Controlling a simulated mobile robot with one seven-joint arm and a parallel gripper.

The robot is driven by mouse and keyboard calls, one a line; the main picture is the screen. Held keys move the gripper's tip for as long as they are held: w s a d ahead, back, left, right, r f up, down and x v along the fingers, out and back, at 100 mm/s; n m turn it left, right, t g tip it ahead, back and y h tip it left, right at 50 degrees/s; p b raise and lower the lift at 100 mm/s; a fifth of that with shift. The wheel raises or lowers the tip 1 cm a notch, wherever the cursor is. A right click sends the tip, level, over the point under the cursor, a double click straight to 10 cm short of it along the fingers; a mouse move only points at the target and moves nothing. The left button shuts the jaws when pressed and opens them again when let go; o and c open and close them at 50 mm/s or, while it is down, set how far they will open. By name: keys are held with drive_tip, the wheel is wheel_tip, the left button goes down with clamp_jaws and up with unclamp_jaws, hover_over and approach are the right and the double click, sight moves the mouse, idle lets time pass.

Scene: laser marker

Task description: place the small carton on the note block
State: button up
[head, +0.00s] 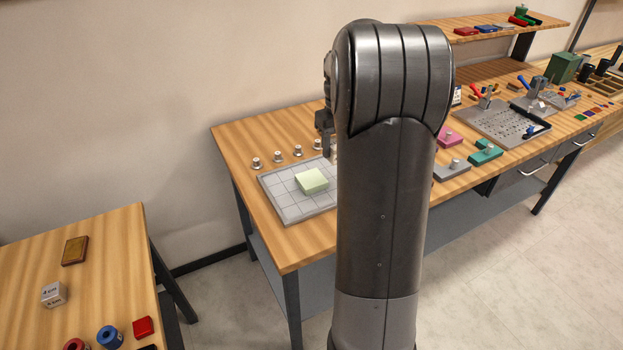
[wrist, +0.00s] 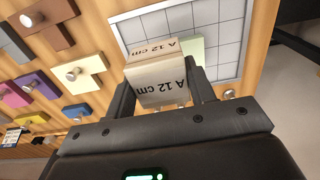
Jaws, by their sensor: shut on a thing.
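In the wrist view my gripper (wrist: 165,92) is shut on a small beige carton (wrist: 160,82) marked "A 12 cm", one finger on each side. The pale green note block (head: 312,180) lies on a grey gridded plate (head: 283,203) on the far workbench. In the wrist view the note block (wrist: 197,50) shows partly behind the carton, which appears above the plate and apart from the block. In the head view my arm hides the carton and most of my gripper.
Several small knobbed weights (head: 297,151) stand behind the plate. Knobbed coloured blocks, one teal (head: 485,152), lie right of it. A near table (head: 110,255) at left holds a pale cube (head: 54,294), a brown block (head: 75,250) and a red block (head: 143,328).

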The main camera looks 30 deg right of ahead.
drive_tip(key=s+d, duration=0.2)
drive_tip(key=d, duration=0.1)
hover_over(312, 178)
wheel_tip(312, 178, down, 6)
drive_tip(key=shift+s+a+f, duration=0.1)
drive_tip(key=shift+f, duration=2.1)
drive_tip(key=o, duration=1)
drive_tip(key=shift+f, duration=0.15)
